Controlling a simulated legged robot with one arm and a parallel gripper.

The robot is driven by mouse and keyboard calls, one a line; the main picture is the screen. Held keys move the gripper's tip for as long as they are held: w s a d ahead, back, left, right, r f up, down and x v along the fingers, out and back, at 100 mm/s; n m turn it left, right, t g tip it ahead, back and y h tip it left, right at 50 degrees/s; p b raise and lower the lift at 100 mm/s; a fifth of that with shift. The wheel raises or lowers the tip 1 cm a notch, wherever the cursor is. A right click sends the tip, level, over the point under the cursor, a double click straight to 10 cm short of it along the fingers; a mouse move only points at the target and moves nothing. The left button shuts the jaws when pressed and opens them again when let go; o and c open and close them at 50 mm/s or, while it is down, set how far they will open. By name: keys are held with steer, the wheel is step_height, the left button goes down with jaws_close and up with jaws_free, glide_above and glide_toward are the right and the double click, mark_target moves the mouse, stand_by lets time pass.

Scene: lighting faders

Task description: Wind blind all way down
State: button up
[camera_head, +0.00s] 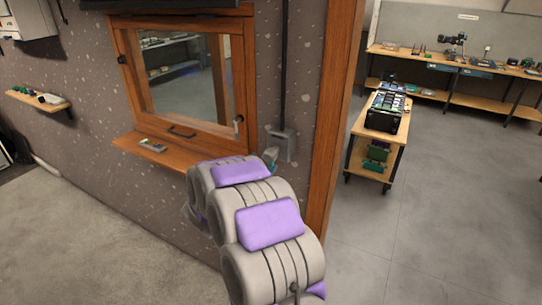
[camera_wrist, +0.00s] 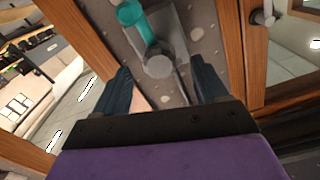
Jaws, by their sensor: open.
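A wooden-framed window (camera_head: 187,75) is set in the speckled wall, its glass uncovered. A dark edge (camera_head: 165,4) above it is cut off by the picture; I cannot tell if it is the blind. A grey box (camera_head: 281,143) is on the wall right of the window, below a dark vertical rod. In the wrist view, a teal crank (camera_wrist: 138,22) with a round grey end (camera_wrist: 159,66) stands out from the grey plate. My gripper (camera_wrist: 163,78) is open, its dark fingers on either side of the grey end. I cannot tell whether they touch it. In the head view my arm partly hides this area.
A wooden sill (camera_head: 150,150) with a small device juts out below the window. The window's handle (camera_wrist: 263,17) shows at the right of the wrist view. A wooden door post (camera_head: 333,110) stands close right of the box. Beyond it are a loaded cart (camera_head: 377,135) and open floor.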

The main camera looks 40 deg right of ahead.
mark_target(272, 154)
steer(key=x, duration=0.7)
steer(key=shift+d, duration=0.15)
steer(key=shift+c, duration=0.2)
jaws_close()
